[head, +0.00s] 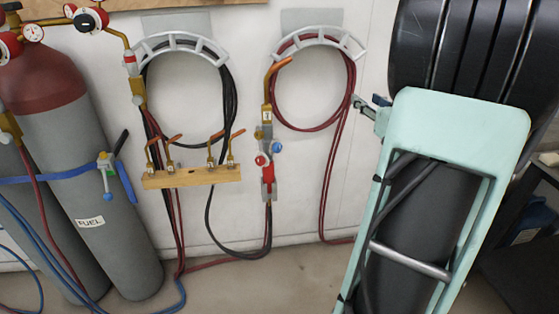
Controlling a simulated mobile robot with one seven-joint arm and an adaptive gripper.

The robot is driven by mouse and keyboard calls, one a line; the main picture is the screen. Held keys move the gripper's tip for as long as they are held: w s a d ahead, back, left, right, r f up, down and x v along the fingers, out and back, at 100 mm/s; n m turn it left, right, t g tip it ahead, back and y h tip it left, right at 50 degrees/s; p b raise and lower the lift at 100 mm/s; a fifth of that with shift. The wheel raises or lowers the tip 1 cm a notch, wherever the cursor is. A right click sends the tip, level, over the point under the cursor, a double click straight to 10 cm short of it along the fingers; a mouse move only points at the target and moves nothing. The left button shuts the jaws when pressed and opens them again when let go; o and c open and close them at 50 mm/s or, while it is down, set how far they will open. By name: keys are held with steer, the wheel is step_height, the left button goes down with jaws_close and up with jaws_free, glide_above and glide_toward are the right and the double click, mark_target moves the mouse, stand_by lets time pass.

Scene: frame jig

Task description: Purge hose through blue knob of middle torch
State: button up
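A torch (267,115) hangs upright against the white wall near the middle of the head view, its copper tip bent up to the right. Near its lower end, a blue knob (277,147) sticks out on the right and a red knob (261,161) on the left. Dark and red hoses run from its bottom towards the floor. Another brass torch-like fitting (137,90) hangs to the left. I cannot make out my gripper, and no contact with the torch or its knobs shows.
Curved hose holders (182,42) carry coiled hoses. A wooden rack (192,177) holds several copper-tipped nozzles. Grey cylinders (110,200) stand left. A large pale-green framed body blocks the right side; I cannot tell whether it is mine. Floor (230,285) below the torch is partly clear.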

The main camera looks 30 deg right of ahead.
steer(key=s+a+f+n+y+b, duration=0.2)
steer(key=a+f+n+y+b, duration=0.15)
steer(key=a+f+y, duration=0.35)
steer(key=n+y+b, duration=0.1)
steer(key=n+y, duration=0.4)
steer(key=y, duration=0.1)
glide_toward(280, 148)
steer(key=shift+g, duration=0.3)
steer(key=b+x, duration=0.1)
steer(key=x, duration=0.5)
steer(key=b+x, duration=0.1)
steer(key=x, duration=0.2)
steer(key=shift+r+b, duration=0.3)
steer(key=shift+b, duration=0.05)
jaws_close()
